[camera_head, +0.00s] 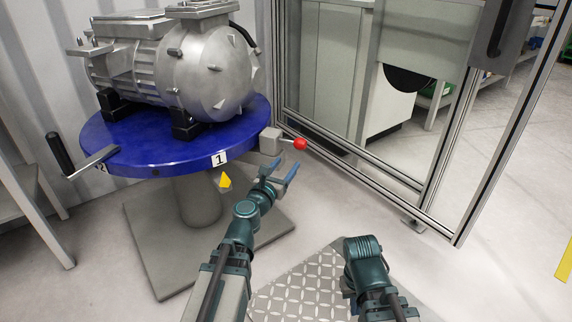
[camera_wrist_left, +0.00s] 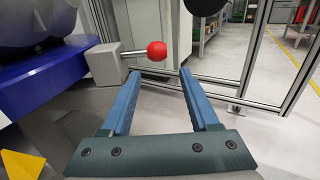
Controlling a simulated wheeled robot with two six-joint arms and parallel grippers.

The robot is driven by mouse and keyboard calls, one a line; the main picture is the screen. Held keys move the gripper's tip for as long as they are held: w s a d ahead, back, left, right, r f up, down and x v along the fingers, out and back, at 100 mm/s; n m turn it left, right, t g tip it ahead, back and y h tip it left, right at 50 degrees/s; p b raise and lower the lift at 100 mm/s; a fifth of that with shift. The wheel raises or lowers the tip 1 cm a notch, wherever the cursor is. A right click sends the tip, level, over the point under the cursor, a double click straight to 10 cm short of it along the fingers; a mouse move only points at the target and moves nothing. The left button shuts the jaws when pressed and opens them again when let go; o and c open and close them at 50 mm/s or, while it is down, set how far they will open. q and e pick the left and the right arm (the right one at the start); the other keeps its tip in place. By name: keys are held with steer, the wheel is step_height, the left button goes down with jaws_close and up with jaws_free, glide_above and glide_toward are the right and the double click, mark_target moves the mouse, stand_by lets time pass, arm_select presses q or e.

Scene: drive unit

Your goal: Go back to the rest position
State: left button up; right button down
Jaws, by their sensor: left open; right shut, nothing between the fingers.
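My left gripper (camera_head: 281,168) is open and empty, in front of the blue round table. Its two blue fingers show in the left wrist view (camera_wrist_left: 161,74), apart, with nothing between them. A red ball knob (camera_head: 300,144) on a short lever stands just beyond the fingertips; in the left wrist view the knob (camera_wrist_left: 157,51) is ahead of the gap, and I see no contact. My right arm (camera_head: 363,262) is folded low at the bottom right of centre in the head view. Its fingers do not show.
The blue round table (camera_head: 150,157) carries a grey metal drive unit (camera_head: 190,70). A hand crank (camera_head: 82,160) sticks out at its left, and a grey block (camera_head: 270,141) holds the lever. A framed glass partition (camera_head: 400,180) stands to the right. Open floor (camera_head: 500,265) lies right of my arms.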

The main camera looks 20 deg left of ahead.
arm_select(q)
steer(key=s+d+f+m+g+h, duration=0.2)
steer(key=s+d+f+m+g, duration=0.25)
steer(key=m, duration=0.55)
steer(key=s+d+f+m+g+h, duration=0.2)
steer(key=d+f+m+g, duration=0.35)
steer(key=m, duration=0.55)
steer(key=s+a+f+m+g+y, duration=0.7)
steer(key=s+f+m, duration=0.5)
steer(key=s+m, duration=0.1)
steer(key=s+d+r+m+g+y+p, duration=0.1)
steer(key=s+d+r+m+p, duration=0.15)
steer(key=d+r+p, duration=0.45)
steer(key=s+d+r+m+p, duration=0.2)
steer(key=s+d+r+p, duration=0.1)
steer(key=r+p, duration=0.8)
step_height(320, 180, up, 37)
steer(key=p, duration=3.6)
steer(key=shift+s+d+f, duration=0.15)
steer(key=shift+s+f, duration=0.05)
steer(key=shift+s, duration=0.1)
steer(key=shift+n, duration=0.25)
